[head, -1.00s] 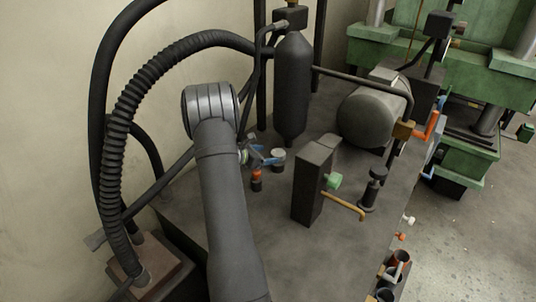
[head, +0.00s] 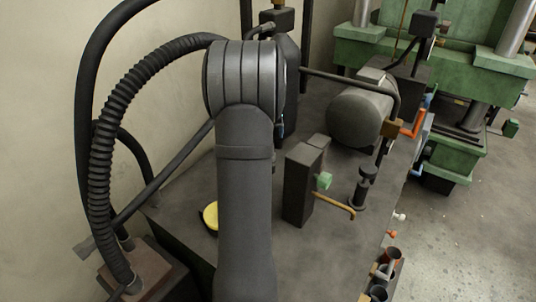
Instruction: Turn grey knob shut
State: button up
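I cannot make out a clearly grey knob. My arm covers the bench spot left of the dark upright block (head: 300,190), where a small grey round cap stood in the earlier view. A green knob (head: 323,181) sits on the block's right side, above a brass lever (head: 338,204). A black-topped post (head: 361,190) stands just right of it. My gripper is hidden behind my own wrist and forearm. A small blue sliver shows at the wrist's right edge; I cannot tell what it belongs to.
A yellow disc (head: 211,216) shows partly at my forearm's left edge. A grey cylinder tank (head: 360,116) lies behind the block, with an orange-red handle (head: 414,125) to its right. Open cups (head: 390,259) hang at the bench's front right edge. Thick hoses (head: 133,100) arch at the left.

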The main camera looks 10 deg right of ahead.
jog(key=shift+m+t+y, duration=0.3)
jog(key=shift+m, duration=0.4)
jog(key=x, duration=1.6)
jog(key=shift+w+d, duration=0.1)
jog(key=shift+w, duration=0.3)
jog(key=c, duration=1)
